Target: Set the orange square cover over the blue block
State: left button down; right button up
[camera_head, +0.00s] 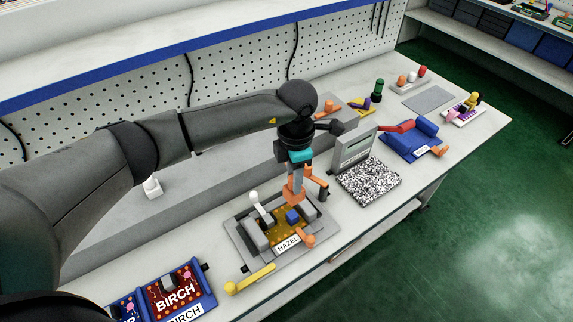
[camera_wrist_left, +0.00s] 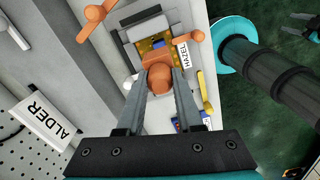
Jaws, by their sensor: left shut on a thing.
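The orange square cover (camera_head: 293,194) hangs below my left gripper (camera_head: 297,171), which is shut on its round knob. In the left wrist view the orange knob (camera_wrist_left: 160,78) is between the two fingers (camera_wrist_left: 160,88), with the square part of the cover (camera_wrist_left: 157,59) beyond it. The blue block (camera_head: 292,217) stands on the amber board of the HAZEL fixture (camera_head: 245,247). It shows partly in the wrist view (camera_wrist_left: 158,44), beside the cover's edge. The cover appears above and beside the block, not around it. A dark prong at the head view's right edge may be my right gripper (camera_head: 567,141).
A white-knobbed lever (camera_head: 254,197), an orange knob (camera_head: 309,241) and a yellow handle (camera_head: 250,279) surround the board. A BIRCH fixture (camera_head: 176,292) is at front left. A speckled pad (camera_head: 369,180) and a blue fixture (camera_head: 410,141) stand to the right.

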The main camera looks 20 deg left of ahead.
pick_arm(q)
jog(key=shift+s+a, duration=0.1)
jog(key=shift+a, duration=0.05)
jog(key=b, duration=0.5)
send_near(292, 215)
jog(key=shift+f+b, duration=0.65)
jog(key=shift+b, duration=0.15)
pick_arm(e)
notch_tip(292, 215, down, 6)
jog(key=shift+f, duration=0.25)
pick_arm(q)
jog(key=shift+f+b, duration=1.65)
jog(key=shift+f, duration=0.25)
pick_arm(e)
jog(key=shift+f, duration=1.7)
pick_arm(q)
jog(key=shift+f+b, duration=0.3)
jog(key=shift+f, duration=0.05)
pick_arm(e)
jog(key=shift+f, duration=0.25)
pick_arm(q)
jog(key=shift+c, duration=2.4)
grip_release()
pick_arm(e)
jog(key=shift+a, duration=0.1)
